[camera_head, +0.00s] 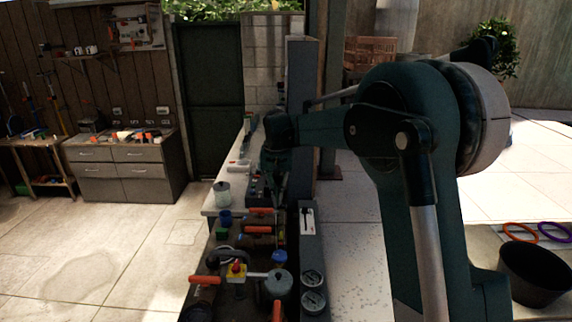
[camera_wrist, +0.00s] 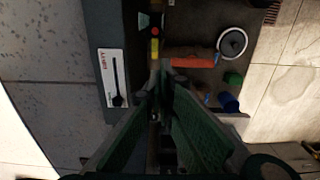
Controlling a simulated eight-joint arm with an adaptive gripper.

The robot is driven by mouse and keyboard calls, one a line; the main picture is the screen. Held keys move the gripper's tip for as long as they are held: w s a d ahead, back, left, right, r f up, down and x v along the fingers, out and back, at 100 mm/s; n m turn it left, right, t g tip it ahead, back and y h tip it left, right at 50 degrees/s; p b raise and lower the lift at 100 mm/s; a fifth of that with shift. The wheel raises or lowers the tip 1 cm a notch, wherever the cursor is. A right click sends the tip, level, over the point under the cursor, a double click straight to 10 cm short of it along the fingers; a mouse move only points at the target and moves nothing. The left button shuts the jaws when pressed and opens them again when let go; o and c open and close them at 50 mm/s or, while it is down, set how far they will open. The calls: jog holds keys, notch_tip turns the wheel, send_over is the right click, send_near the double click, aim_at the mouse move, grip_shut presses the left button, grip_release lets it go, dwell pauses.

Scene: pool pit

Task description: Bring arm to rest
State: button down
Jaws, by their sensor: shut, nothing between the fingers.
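My gripper (camera_head: 279,192) points downward at the end of my dark green arm, above the far part of the equipment bench. In the wrist view its two green fingers come together at the tips (camera_wrist: 163,78), shut with nothing between them. Below the tips lies an orange-handled part (camera_wrist: 193,60) on the dark bench surface. The arm is bent, with its large elbow at the right of the head view. I cannot tell the exact height of the fingertips above the bench.
The bench holds orange-handled valves (camera_head: 262,231), a red-and-yellow button box (camera_head: 236,270), pressure gauges (camera_head: 313,279) and a white canister (camera_head: 222,194). A grey post (camera_head: 300,110) stands close behind the gripper. A black bucket (camera_head: 533,274) is at right. Tiled floor (camera_head: 90,240) at left is mostly clear.

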jog(key=s+d+r+t+b, duration=0.2)
jog(key=s+d+r, duration=0.2)
jog(key=s+d, duration=0.55)
jog(key=s+d+r+t+b, duration=0.15)
jog(key=s+d+r, duration=0.45)
jog(key=s, duration=0.7)
jog(key=s+d+f+t, duration=0.1)
jog(key=s+d+f, duration=0.3)
jog(key=s, duration=0.4)
jog(key=s+d+f+t+b, duration=0.1)
jog(key=s+d+f, duration=0.2)
jog(key=s, duration=0.5)
jog(key=s+d+f+t+b, duration=0.1)
jog(key=s+d+f, duration=0.3)
jog(key=s, duration=0.4)
jog(key=shift+s+d+f+t, duration=0.25)
jog(key=shift+d+f+t, duration=0.1)
jog(key=shift+f, duration=0.5)
